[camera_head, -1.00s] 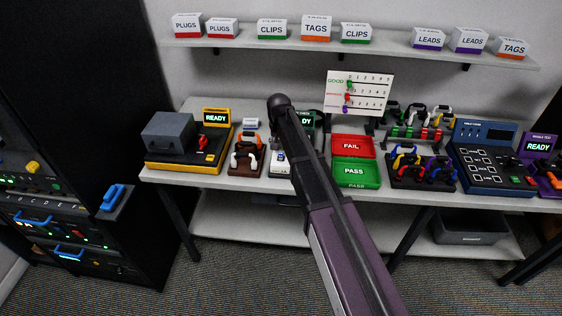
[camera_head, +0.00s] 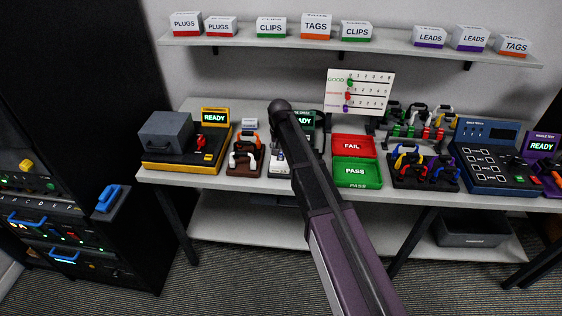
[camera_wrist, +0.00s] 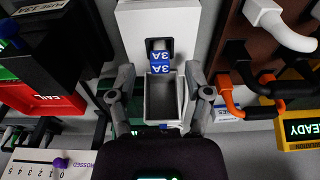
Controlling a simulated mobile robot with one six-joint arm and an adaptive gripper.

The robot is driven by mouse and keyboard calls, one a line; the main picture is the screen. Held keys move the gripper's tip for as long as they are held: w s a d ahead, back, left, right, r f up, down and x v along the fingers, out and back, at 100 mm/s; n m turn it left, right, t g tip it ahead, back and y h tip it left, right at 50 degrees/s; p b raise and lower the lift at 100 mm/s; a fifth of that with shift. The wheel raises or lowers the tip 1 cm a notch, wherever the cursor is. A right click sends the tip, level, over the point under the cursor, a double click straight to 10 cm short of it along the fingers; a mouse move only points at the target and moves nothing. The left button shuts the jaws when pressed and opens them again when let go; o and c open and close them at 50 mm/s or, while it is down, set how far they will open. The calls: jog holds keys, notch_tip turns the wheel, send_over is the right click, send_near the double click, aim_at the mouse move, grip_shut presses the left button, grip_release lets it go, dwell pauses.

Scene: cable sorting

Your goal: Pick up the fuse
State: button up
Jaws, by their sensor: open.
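The fuse (camera_wrist: 160,62) is a small blue piece marked 3A, at the upper middle of the wrist view. It sits at the dark slot of a white tester (camera_wrist: 158,22), at the end of a grey open tray (camera_wrist: 160,100). My gripper (camera_wrist: 159,74) is open, with one finger on each side of the tray and the fuse between the tips. I cannot tell whether the fingers touch anything. In the head view the white tester (camera_head: 281,170) is partly behind my arm, and the fuse cannot be made out.
Beside the tester stands a brown rack of cable leads (camera_head: 246,158). The red FAIL tray (camera_head: 354,146) and green PASS tray (camera_head: 356,172) lie to the right. A yellow-based READY station (camera_head: 187,158) stands left. A shelf (camera_head: 345,46) with labelled boxes hangs above.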

jog(key=shift+w+f+b, duration=0.1)
jog(key=shift+f+b, duration=0.7)
jog(key=shift+f, duration=0.3)
jog(key=c, duration=0.9)
